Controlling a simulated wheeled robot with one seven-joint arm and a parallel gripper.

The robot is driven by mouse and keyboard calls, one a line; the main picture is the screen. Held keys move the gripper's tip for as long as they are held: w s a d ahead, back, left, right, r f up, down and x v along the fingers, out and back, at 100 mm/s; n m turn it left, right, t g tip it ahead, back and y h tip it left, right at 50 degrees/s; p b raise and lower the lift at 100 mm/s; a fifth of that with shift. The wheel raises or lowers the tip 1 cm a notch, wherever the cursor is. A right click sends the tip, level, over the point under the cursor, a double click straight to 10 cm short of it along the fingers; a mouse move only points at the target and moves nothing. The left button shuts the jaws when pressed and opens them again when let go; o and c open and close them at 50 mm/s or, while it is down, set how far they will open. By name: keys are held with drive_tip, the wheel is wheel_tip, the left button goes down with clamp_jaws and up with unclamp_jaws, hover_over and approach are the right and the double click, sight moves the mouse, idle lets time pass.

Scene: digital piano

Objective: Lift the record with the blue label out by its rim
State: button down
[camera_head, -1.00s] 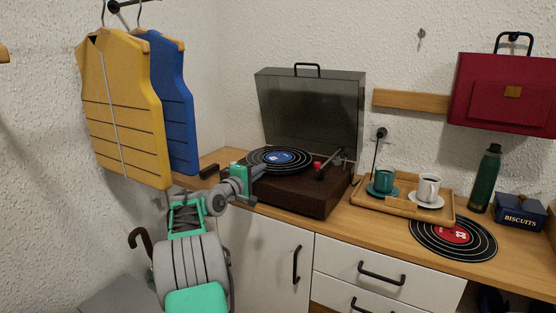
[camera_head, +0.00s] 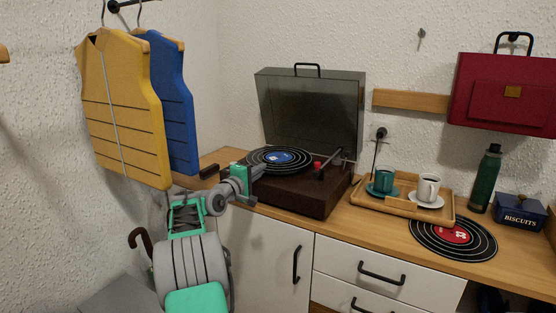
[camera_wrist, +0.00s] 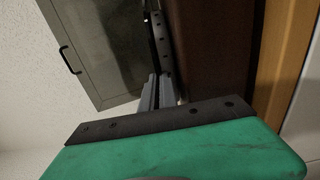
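The record with the blue label (camera_head: 290,164) is black and lies about level on top of the brown record player (camera_head: 300,191), under its raised lid. The tonearm with a red part is to the right of the record. My gripper (camera_head: 258,170) is at the record's left front rim. In the wrist view my gripper's fingers (camera_wrist: 160,80) lie close together, between the grey lid (camera_wrist: 95,50) and the brown side of the player.
A wooden tray (camera_head: 398,206) with two cups stands to the right of the player. A record with a red label (camera_head: 425,236), a green bottle (camera_head: 485,180) and a biscuit tin (camera_head: 520,212) are farther right. Yellow and blue vests (camera_head: 125,110) hang at the left.

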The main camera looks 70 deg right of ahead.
drive_tip(key=shift+r, duration=0.1)
drive_tip(key=shift+r+p, duration=1.05)
drive_tip(key=shift+r, duration=0.2)
drive_tip(key=shift+w+a+r+p, duration=0.1)
drive_tip(key=shift+a+r+p, duration=0.4)
drive_tip(key=shift+a+r, duration=0.35)
drive_tip(key=shift+w+a+r+p, duration=0.1)
drive_tip(key=shift+a+r+p, duration=0.5)
drive_tip(key=shift+r, duration=0.4)
